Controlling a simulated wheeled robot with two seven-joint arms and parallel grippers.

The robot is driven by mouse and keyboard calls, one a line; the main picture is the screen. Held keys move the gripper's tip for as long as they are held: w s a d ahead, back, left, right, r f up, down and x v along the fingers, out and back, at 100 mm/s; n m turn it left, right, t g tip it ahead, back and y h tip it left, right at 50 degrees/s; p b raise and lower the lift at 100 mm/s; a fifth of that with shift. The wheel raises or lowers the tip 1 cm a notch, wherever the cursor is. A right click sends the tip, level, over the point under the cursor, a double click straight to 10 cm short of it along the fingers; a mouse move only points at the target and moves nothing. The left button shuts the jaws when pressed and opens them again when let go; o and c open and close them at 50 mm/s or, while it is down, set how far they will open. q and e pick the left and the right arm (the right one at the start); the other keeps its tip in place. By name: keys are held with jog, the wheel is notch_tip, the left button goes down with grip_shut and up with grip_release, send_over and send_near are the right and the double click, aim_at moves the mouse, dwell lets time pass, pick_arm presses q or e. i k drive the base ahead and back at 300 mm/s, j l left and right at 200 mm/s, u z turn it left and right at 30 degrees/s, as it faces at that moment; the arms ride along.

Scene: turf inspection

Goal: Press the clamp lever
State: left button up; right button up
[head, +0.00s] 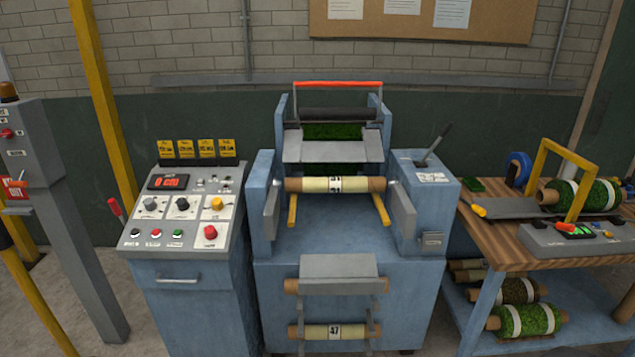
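A blue machine (345,240) stands in the middle of the head view. A dark lever (440,138) tilts up to the right from the blue box on the machine's right side; a white label (433,177) lies near its foot. A red bar (338,85) spans the top of the machine above a dark roller (340,113). A red-handled lever (115,207) sticks up at the left side of the control console. I cannot read which of these is the clamp lever. Neither of my grippers shows in the head view.
The control console (185,265) with knobs and a red display stands left of the machine. A wooden bench (505,245) with turf rolls and a yellow frame (545,160) stands right. Yellow posts (103,100) and a grey pedestal (75,250) stand at left.

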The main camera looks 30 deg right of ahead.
aim_at(447, 127)
jog(key=z, duration=1.75)
jog(key=i+l+u, duration=0.15)
jog(key=l+u, duration=0.15)
jog(key=l, duration=0.25)
jog(key=i+l+u, duration=0.1)
jog(key=l+u, duration=0.25)
jog(key=l, duration=0.2)
